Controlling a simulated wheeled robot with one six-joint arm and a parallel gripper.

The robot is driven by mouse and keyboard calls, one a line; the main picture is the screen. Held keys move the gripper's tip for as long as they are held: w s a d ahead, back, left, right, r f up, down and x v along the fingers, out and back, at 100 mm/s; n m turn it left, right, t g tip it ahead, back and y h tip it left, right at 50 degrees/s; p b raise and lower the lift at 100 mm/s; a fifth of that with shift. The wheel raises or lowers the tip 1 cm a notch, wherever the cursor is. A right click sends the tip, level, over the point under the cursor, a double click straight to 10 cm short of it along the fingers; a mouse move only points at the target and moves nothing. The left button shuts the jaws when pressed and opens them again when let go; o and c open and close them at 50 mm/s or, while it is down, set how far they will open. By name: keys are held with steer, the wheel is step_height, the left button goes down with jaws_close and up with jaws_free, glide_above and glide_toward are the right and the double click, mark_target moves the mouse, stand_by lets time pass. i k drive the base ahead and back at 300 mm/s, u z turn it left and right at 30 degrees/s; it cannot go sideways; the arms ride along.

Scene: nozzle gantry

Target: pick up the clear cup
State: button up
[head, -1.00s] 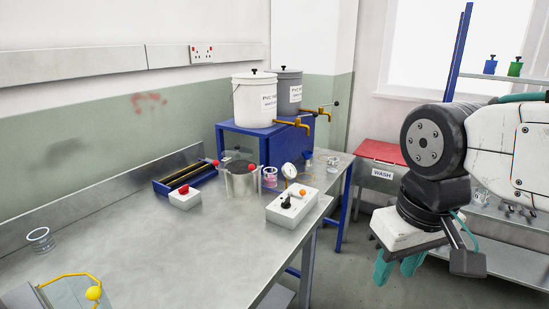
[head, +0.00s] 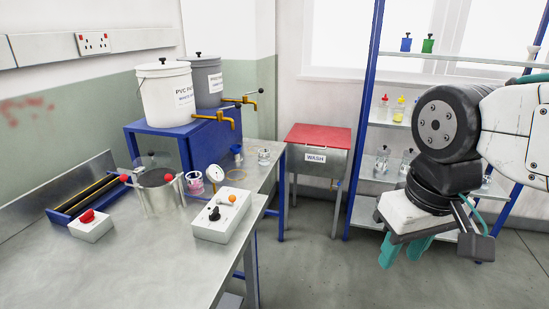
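A small clear cup (head: 264,157) stands upright near the far right end of the metal bench (head: 110,262), just right of a blue funnel-like piece (head: 238,153). Another clear cup with pink contents (head: 195,183) stands further left, beside a metal pot. My gripper (head: 404,254) hangs at the right with its teal fingers pointing down and apart. It looks open and empty, over the floor, well right of the bench and touching neither cup.
A red-topped WASH unit (head: 318,140) stands beyond the bench. A blue-framed shelf (head: 362,120) with bottles is behind my arm. The floor between is clear.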

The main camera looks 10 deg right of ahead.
mark_target(264, 157)
steer(key=z, duration=0.75)
steer(key=i, duration=1)
steer(key=z, duration=0.55)
steer(key=i, duration=0.7)
steer(key=u, duration=0.9)
steer(key=i, duration=0.7)
steer(key=u, duration=0.65)
